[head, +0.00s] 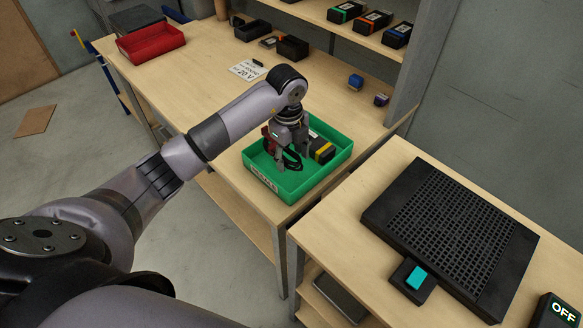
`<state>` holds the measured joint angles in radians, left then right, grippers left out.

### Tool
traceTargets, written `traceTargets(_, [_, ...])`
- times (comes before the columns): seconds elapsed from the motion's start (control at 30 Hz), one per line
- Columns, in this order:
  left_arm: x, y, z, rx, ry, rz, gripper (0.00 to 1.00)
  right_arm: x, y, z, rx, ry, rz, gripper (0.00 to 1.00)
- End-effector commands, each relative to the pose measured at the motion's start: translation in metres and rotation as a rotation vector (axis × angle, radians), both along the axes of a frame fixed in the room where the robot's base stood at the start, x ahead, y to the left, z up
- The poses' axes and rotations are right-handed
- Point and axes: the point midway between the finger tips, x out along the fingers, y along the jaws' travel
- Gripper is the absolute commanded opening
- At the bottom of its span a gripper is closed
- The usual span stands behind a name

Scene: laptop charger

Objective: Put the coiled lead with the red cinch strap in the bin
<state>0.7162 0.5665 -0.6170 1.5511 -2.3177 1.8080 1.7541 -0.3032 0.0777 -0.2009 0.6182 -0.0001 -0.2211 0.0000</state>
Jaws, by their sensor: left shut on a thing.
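My left gripper (290,160) is over the green bin (318,180), with its fingers down inside the rim. It is shut on a dark coiled lead (292,162), which hangs at the fingertips inside the bin's outline. A bit of red shows at the left side of the gripper, probably the cinch strap. I cannot tell whether the coil touches the bin floor. A black block with a yellow band (322,150) lies in the bin to the right of the coil. My right gripper is not in view.
A red bin (150,45) stands at the far left of the bench. A printed card (247,70) and small black boxes (292,47) lie behind the arm. Clear bench lies left of the green bin.

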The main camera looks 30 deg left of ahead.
Motion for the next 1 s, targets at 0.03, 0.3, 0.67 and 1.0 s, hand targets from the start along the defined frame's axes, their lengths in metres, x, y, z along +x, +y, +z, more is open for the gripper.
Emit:
traceTargets(0.03, [-0.001, 0.000, -0.007, 0.001, 0.002, 0.000, 0.20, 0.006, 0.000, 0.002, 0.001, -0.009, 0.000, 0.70])
traceTargets(0.3, [-0.001, -0.001, -0.035, 0.000, 0.002, 0.000, 0.20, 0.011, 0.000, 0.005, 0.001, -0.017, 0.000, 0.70])
traceTargets(0.67, [0.001, 0.000, -0.061, -0.001, -0.002, -0.001, 0.20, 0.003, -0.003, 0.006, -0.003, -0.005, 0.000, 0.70])
traceTargets(1.0, [0.000, 0.000, -0.063, 0.000, -0.001, 0.000, 0.60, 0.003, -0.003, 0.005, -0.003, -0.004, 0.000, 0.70])
